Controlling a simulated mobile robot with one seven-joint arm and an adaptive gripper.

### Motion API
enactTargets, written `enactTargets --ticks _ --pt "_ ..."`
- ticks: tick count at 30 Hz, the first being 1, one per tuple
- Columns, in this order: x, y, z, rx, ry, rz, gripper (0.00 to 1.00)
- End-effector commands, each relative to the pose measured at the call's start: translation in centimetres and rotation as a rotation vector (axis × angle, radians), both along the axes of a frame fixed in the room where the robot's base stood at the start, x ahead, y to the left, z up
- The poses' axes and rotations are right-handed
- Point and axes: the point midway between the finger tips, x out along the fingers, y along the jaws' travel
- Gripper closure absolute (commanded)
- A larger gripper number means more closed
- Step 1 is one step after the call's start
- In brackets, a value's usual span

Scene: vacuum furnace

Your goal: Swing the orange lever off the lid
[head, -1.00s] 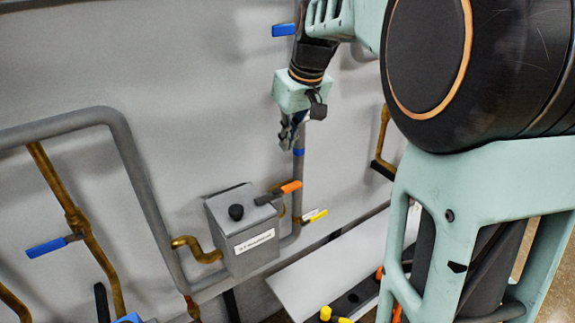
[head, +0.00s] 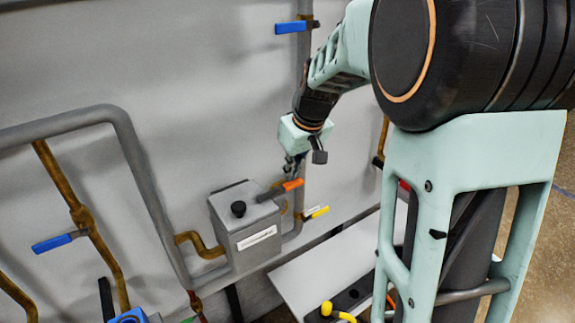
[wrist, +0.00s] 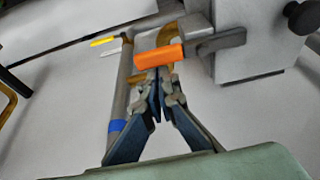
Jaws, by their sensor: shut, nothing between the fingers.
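The orange lever (head: 293,185) has a grey arm that reaches over the right edge of the lid (head: 233,193) of a grey box. The lid carries a black knob (head: 238,209). In the wrist view the orange lever (wrist: 159,56) lies across the picture just beyond my fingertips, and its grey arm runs right onto the box. My gripper (head: 294,172) is shut and empty, pointing down just above the orange handle. In the wrist view my gripper (wrist: 159,75) has its tips very near the handle; I cannot tell whether they touch it.
A grey vertical pipe (head: 303,75) stands behind my gripper. A yellow-handled valve (head: 315,212) sits below the lever. Brass pipes (head: 202,246) join the box. A pale shelf (head: 335,262) lies at lower right. Blue valve handles (head: 52,244) are at left and above.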

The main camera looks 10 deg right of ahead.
Motion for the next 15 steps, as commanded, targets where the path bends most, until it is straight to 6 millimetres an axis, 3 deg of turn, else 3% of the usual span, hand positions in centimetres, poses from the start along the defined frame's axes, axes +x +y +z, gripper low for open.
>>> enactTargets --ticks 15 --pt "-0.17 -0.09 0.02 -0.001 0.0 -0.022 1.0"
